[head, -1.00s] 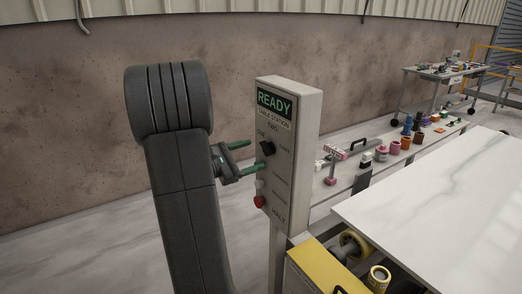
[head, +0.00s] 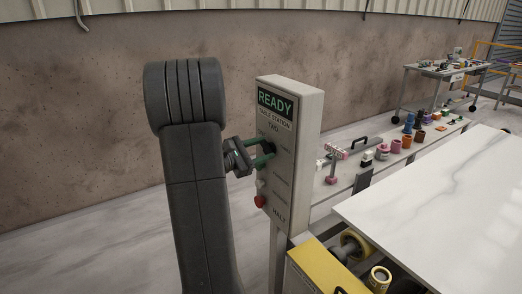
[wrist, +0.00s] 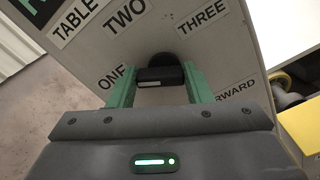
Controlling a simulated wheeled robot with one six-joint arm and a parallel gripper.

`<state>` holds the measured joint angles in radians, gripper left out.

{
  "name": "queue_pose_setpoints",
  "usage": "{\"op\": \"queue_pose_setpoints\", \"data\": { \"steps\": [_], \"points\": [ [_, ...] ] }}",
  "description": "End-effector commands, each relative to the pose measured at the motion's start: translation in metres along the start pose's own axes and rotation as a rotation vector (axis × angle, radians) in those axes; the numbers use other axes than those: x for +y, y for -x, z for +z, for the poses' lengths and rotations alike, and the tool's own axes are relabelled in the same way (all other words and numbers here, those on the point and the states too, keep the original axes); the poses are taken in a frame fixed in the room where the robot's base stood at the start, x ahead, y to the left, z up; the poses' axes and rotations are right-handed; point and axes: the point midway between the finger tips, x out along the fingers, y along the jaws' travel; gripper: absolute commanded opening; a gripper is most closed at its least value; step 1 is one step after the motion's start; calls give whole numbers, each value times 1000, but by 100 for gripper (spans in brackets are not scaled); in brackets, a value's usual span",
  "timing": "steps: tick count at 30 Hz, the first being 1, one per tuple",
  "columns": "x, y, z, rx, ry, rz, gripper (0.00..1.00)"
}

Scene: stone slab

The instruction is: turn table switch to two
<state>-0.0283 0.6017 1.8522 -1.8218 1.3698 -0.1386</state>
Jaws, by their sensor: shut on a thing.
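The table switch is a black rotary knob (wrist: 160,75) on the front of a grey control box (head: 307,130). Labels ONE, TWO and THREE stand around it in the wrist view, with ONE at left, TWO above and THREE at upper right. My gripper (head: 264,155) has its green fingers at the panel, one on each side of the knob, shut on it. The wrist view shows the knob between the two fingers. I cannot tell which label the knob points to. In the head view the fingers partly hide it.
Below the knob are a pale button (head: 260,183) and a red button (head: 260,201). A green READY display (head: 275,103) tops the box. A white marble slab (head: 440,200) and a yellow machine part (head: 312,272) lie to the right. A shelf of tools stands behind.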

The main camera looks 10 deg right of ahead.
Motion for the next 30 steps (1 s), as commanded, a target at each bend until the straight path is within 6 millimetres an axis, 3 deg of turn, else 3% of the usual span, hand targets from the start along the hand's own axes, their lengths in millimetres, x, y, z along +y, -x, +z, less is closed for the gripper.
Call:
{"op": "queue_pose_setpoints", "data": {
  "steps": [11, 30],
  "points": [
    [-3, 0, -4, -1, -79, 0, 23],
    [-8, 1, -6, 0, -564, 1, 23]
  ]
}}
